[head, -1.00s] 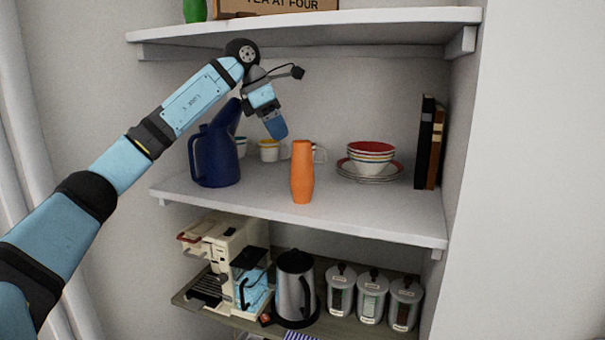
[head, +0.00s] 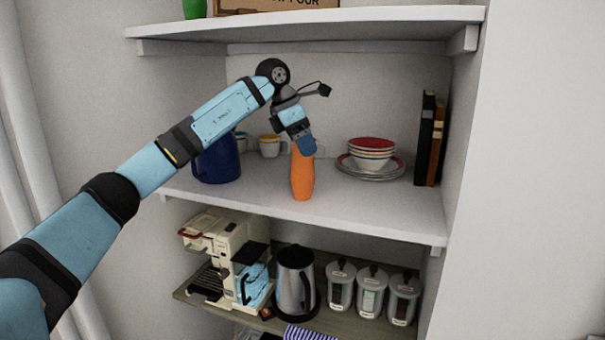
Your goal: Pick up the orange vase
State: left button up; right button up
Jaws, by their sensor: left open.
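The orange vase (head: 302,178) stands upright near the front edge of the middle shelf. My left gripper (head: 306,147) reaches down from above and covers the top of the vase in the head view. It is open. Whether its fingers are around the vase's neck or only in front of it, I cannot tell. My right gripper is not in view.
A dark blue pitcher (head: 217,162) stands left of the vase, partly behind my arm. Cups (head: 270,146) stand behind, stacked bowls (head: 371,154) on plates to the right, and books (head: 427,140) farther right. The upper shelf (head: 380,16) overhangs. The middle shelf's front right (head: 390,210) is clear.

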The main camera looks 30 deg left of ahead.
pick_arm(q)
jog(key=c, duration=1.4)
jog(key=shift+r, duration=0.15)
